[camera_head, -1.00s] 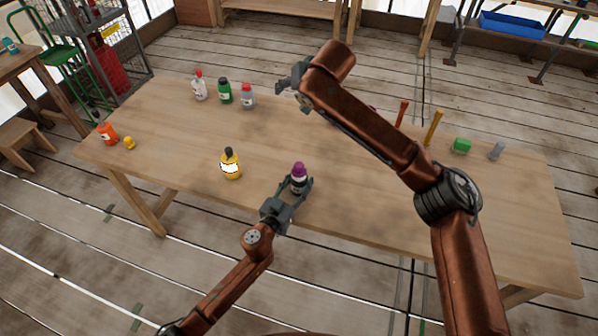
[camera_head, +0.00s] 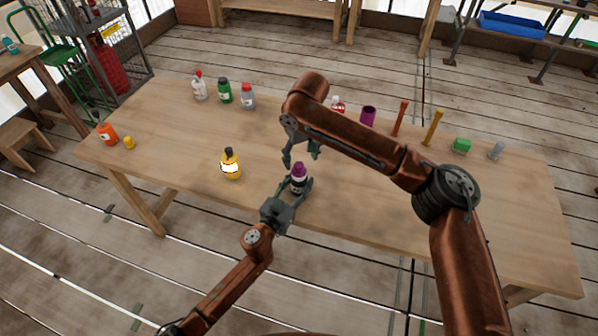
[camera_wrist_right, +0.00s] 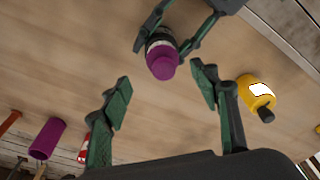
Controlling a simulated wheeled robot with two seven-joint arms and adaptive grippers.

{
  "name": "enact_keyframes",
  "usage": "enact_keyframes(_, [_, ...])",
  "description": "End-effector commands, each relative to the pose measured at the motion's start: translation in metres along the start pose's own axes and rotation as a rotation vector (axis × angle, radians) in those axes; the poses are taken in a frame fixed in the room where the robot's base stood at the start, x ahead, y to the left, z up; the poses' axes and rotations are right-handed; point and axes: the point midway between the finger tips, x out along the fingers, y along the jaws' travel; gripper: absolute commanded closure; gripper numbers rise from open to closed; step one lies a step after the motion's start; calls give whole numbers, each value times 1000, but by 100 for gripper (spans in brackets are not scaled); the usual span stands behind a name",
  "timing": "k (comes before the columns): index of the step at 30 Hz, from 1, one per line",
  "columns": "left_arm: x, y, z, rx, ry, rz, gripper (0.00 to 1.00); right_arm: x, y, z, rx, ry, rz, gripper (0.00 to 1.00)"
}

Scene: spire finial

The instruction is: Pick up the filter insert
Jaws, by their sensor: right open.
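No object is clearly recognisable as the filter insert. My right gripper (camera_head: 301,155) is open and empty, pointing down just behind and above the purple cap. In the right wrist view its fingers (camera_wrist_right: 162,90) are spread apart, with the cap beyond the gap between them. A purple cylinder (camera_head: 368,116) stands at the back of the table.
A yellow bottle (camera_head: 231,165) stands left of the grippers. White, green and grey bottles (camera_head: 225,92) stand at the back left. An orange bottle (camera_head: 107,134) is at the left end. Orange and yellow sticks (camera_head: 433,127) and a green block (camera_head: 461,146) are at right. The table's front right is clear.

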Motion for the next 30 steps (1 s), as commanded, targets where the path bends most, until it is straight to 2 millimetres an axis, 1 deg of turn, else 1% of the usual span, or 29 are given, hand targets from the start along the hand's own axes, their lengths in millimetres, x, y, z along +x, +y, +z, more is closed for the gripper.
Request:
enact_keyframes(2, [0, 0, 0, 0, -1, 0, 87, 7, -1, 1, 0, -1, 0, 44])
enact_keyframes(6, [0, 0, 0, 0, 0, 0, 87, 28, -4, 2, 0, -2, 0, 44])
enact_keyframes(10, [0, 0, 0, 0, 0, 0, 87, 45, -5, 2, 1, -2, 0, 44])
enact_keyframes(14, [0, 0, 0, 0, -1, 0, 87, 51, -5, 2, 0, 1, -1, 44])
enact_keyframes(20, [0, 0, 0, 0, -1, 0, 87, 52, -5, 2, 1, 1, -1, 44])
enact_keyframes(30, [0, 0, 0, 0, -1, 0, 87, 52, -5, 2, 1, 1, -1, 68])
